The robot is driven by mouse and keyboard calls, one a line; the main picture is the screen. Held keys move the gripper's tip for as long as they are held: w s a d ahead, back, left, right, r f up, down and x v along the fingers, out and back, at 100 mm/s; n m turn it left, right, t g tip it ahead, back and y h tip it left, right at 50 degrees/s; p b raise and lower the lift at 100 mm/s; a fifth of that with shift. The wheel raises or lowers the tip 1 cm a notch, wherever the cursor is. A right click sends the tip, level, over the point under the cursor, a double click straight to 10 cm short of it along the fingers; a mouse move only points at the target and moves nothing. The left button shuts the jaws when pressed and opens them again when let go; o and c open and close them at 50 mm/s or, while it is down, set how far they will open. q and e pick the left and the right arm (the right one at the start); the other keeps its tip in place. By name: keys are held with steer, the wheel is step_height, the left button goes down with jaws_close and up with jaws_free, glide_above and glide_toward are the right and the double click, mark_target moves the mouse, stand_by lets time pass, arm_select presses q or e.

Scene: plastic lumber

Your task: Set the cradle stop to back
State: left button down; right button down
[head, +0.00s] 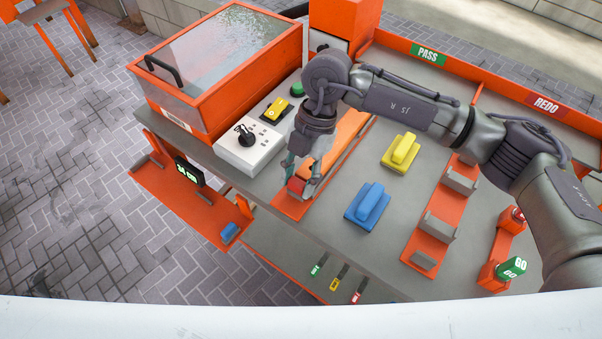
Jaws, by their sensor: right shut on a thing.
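My right gripper (303,174) points down over the near end of a long orange rail (349,133) on the grey bench. It is shut on a small red-orange block (296,186) at that end; the fingers hide most of the block. I cannot tell for sure whether this block is the cradle stop. An orange cradle-like base (430,232) with grey upright brackets (440,227) stands apart to the right. My left gripper is not in view.
A white control box (249,145) with a black knob, a yellow switch (277,108) and a lidded orange bin (220,60) lie left of the gripper. Blue (368,206) and yellow (400,152) handled blocks sit right of it. PASS (428,55) and REDO (546,104) signs line the back.

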steer(key=s+a, duration=0.2)
steer(key=shift+s, duration=0.3)
steer(key=c, duration=0.6)
jaws_free()
steer(key=shift+c, duration=0.2)
steer(key=shift+w, duration=0.1)
steer(key=v, duration=1.2)
